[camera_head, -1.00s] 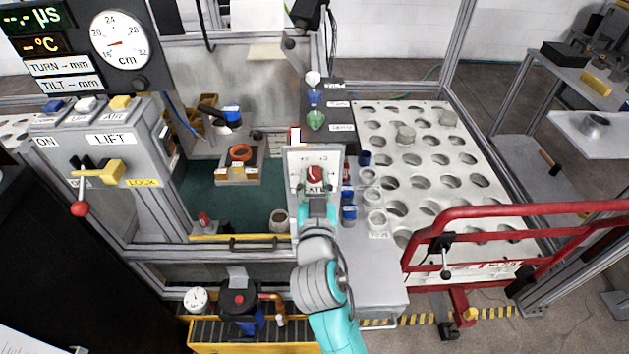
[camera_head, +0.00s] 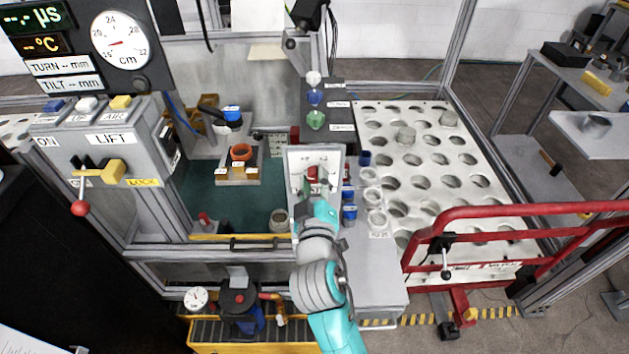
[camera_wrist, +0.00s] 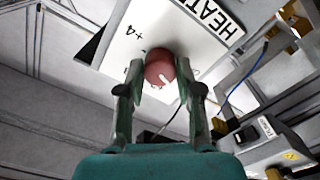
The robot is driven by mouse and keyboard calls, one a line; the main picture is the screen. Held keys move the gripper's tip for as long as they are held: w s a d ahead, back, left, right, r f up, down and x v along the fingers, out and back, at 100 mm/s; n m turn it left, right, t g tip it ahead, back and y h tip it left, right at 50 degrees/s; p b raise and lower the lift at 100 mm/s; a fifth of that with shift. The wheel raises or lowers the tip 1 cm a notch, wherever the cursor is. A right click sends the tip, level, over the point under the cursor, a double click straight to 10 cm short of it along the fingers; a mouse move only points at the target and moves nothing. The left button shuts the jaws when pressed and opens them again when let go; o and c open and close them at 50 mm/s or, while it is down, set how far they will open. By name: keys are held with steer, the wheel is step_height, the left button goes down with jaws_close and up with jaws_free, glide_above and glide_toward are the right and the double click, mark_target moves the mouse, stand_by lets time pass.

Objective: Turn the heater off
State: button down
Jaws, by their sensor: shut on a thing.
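The heater panel (camera_head: 331,158) is an upright pale plate facing me, near the middle of the head view. Its round red knob (camera_head: 312,172) is partly hidden behind my gripper (camera_head: 315,188). In the wrist view the panel (camera_wrist: 195,28) carries the letters "HEAT" and a "+4" mark. The red knob (camera_wrist: 160,66) sits between my two fingertips (camera_wrist: 160,74), which are shut on its sides. A white pointer mark shows on the knob's face. The rest of the panel's scale is too small or covered to read.
A holed grey table (camera_head: 440,165) stands to the right, with a red rail (camera_head: 520,212) before it. Several small jars line the shelf beside the panel. An enclosure with a green floor (camera_head: 200,197) lies left, and the lift box (camera_head: 110,160) farther left.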

steer(key=shift+n, duration=1.9)
steer(key=c, duration=0.8)
jaws_free()
steer(key=shift+o, duration=0.2)
steer(key=s, duration=1.2)
